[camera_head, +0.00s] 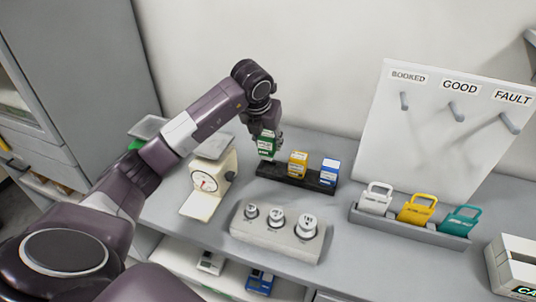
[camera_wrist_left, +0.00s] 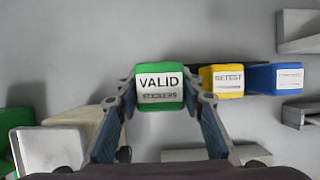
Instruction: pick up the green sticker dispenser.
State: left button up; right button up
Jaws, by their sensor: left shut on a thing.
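The green sticker dispenser (camera_head: 267,145) is between the fingers of my left gripper (camera_head: 267,134), at the left end of the black holder (camera_head: 293,178). In the left wrist view the green dispenser (camera_wrist_left: 160,87) faces me with a label reading "VALID STICKERS". The fingers of my left gripper (camera_wrist_left: 162,95) stand on both sides of it, shut on it. In the head view it appears higher than the yellow dispenser (camera_head: 297,164) and blue dispenser (camera_head: 329,172), which stand in the holder. My right gripper is not in view.
A dial scale (camera_head: 207,182) stands left of the holder. A grey block with weights (camera_head: 270,240) is in front. A tray (camera_head: 405,228) with white, yellow and teal tags is at the right, before a board (camera_head: 440,140) with hooks. A box (camera_head: 512,265) stands at the right edge.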

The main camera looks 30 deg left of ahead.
pick_arm(q)
notch_tip(320, 180, up, 15)
jog(key=b, duration=0.2)
jog(key=shift+f, duration=0.15)
